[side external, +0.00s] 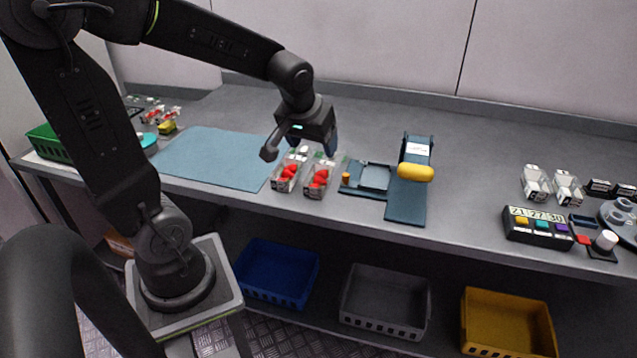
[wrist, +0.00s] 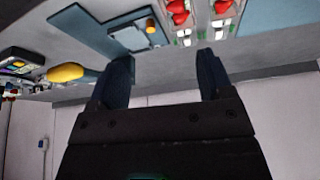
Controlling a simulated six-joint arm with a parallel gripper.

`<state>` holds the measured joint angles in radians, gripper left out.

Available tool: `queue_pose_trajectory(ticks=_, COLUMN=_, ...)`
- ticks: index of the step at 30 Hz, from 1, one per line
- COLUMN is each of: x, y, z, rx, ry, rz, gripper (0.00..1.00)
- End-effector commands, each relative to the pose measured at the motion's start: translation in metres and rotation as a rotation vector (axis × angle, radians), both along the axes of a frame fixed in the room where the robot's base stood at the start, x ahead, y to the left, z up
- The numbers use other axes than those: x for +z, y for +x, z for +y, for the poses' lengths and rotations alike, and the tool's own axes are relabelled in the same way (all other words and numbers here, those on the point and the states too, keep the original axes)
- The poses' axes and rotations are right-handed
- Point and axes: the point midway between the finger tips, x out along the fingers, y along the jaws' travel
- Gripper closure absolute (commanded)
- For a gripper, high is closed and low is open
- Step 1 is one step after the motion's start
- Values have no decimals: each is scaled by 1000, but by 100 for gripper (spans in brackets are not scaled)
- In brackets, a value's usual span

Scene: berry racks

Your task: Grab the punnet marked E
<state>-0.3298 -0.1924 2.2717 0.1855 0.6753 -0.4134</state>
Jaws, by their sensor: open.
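Two clear punnets with red berries stand side by side at the table's front edge, a left one (side external: 287,172) and a right one (side external: 320,179). In the wrist view they appear at the top, one here (wrist: 184,28) and the other here (wrist: 222,22). I cannot read a letter on either, so I cannot tell which is E. My gripper (side external: 318,146) is open and empty, just above and behind the two punnets in the side view. In the wrist view its fingers (wrist: 165,68) are apart with nothing between them.
A blue mat (side external: 215,157) lies left. A blue scale-like device (side external: 374,177) and a blue stand with a yellow handle (side external: 415,173) are right. Pale punnets (side external: 536,184) and a display box (side external: 538,228) stand farther right. A green crate (side external: 48,143) is far left; bins (side external: 277,274) sit below.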

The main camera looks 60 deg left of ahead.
Motion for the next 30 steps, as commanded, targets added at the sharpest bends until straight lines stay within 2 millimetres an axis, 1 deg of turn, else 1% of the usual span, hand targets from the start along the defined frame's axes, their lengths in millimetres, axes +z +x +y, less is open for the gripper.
queue_pose_trajectory(ticks=1, x=-10, y=6, z=15, rx=52, ry=-6, rz=12, gripper=26)
queue_pose_trajectory(ticks=3, x=-19, y=12, z=30, rx=107, ry=-9, rz=14, gripper=26)
queue_pose_trajectory(ticks=7, x=-29, y=18, z=45, rx=159, ry=-11, rz=15, gripper=26)
queue_pose_trajectory(ticks=11, x=-43, y=22, z=50, rx=170, ry=-14, rz=18, gripper=26)
queue_pose_trajectory(ticks=18, x=-86, y=33, z=62, rx=166, ry=-14, rz=19, gripper=26)
queue_pose_trajectory(ticks=21, x=-99, y=38, z=66, rx=166, ry=-12, rz=17, gripper=26)
queue_pose_trajectory(ticks=28, x=-112, y=42, z=68, rx=165, ry=-13, rz=15, gripper=26)
queue_pose_trajectory(ticks=30, x=-121, y=43, z=69, rx=164, ry=-13, rz=17, gripper=26)
